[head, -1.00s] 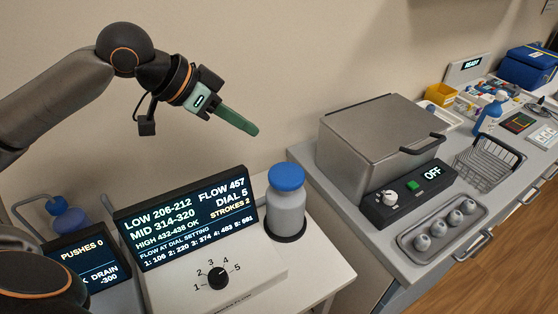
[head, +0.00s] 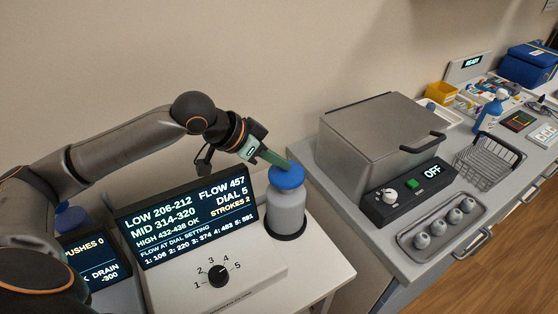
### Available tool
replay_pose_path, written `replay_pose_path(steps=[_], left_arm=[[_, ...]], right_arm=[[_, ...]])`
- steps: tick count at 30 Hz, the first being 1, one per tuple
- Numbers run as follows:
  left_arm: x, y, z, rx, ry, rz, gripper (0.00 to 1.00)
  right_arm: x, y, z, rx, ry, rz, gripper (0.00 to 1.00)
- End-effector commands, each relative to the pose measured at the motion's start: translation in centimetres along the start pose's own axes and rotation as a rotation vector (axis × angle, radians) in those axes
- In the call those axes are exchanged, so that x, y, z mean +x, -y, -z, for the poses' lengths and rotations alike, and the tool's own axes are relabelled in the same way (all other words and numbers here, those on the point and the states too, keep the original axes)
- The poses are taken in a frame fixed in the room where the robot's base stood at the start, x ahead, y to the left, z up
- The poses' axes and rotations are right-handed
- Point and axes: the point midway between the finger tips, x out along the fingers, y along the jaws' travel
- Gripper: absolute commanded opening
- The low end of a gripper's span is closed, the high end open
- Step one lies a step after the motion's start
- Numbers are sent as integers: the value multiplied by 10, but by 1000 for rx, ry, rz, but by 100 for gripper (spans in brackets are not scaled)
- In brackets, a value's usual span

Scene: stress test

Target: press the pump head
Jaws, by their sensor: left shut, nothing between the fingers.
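The pump head is the round blue cap (head: 287,179) on top of a grey bottle (head: 286,210) standing upright in a dark ring on the white table. My left gripper (head: 288,165) is shut and empty, with its green fingers slanting down to the right. Its fingertips are at the top of the blue cap; I cannot tell if they touch it. The display (head: 187,220) beside the bottle reads FLOW 457, DIAL 5, STROKES 2. My right gripper is not in view.
A dial (head: 217,272) sits in front of the display. A second screen (head: 91,262) reads PUSHES 0. Right of the bottle, across a gap, a counter holds a grey lidded box (head: 372,140), a control panel reading OFF (head: 408,194) and a tray (head: 440,236) with several round items.

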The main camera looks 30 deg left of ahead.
Motion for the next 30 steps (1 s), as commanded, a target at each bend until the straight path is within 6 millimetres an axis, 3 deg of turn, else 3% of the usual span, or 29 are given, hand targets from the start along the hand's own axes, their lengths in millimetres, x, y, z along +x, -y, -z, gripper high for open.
replay_pose_path(steps=[10, 18, 30], left_arm=[[2, 0, -2, 0, 1, 0, 0], [27, 3, -26, -2, 4, -1, 0], [26, 3, -26, -2, 9, -1, 0]], right_arm=[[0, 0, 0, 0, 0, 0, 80], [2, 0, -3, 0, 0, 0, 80], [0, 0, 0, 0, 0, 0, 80]])
